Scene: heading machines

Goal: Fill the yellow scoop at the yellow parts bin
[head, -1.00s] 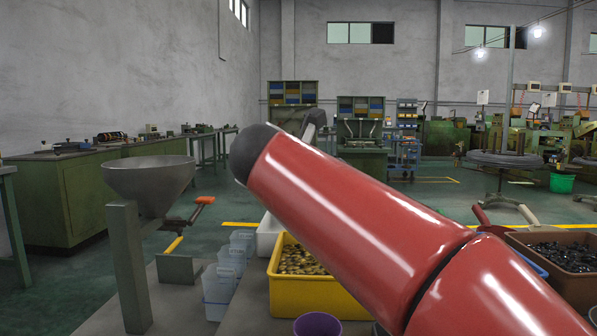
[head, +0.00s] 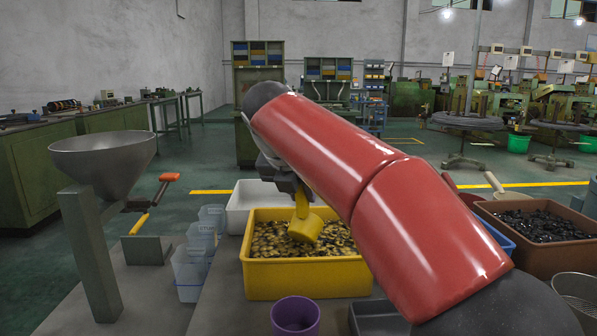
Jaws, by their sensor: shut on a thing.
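The yellow parts bin (head: 308,280) stands on the grey bench in the middle of the head view, filled with small brass-coloured and dark parts (head: 265,240). The yellow scoop (head: 306,229) is over the bin, its cup low against or just above the parts; I cannot tell whether it touches them. My gripper (head: 298,188) is shut on the scoop's handle, above the bin. My red arm hides part of the gripper and the bin's right side. What is inside the scoop cannot be seen.
A grey funnel (head: 104,160) on a post stands at left. Clear plastic containers (head: 190,270) and a white bin (head: 236,207) are beside the yellow bin. A purple cup (head: 295,316) is in front. A brown bin (head: 571,262) of dark parts is at right.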

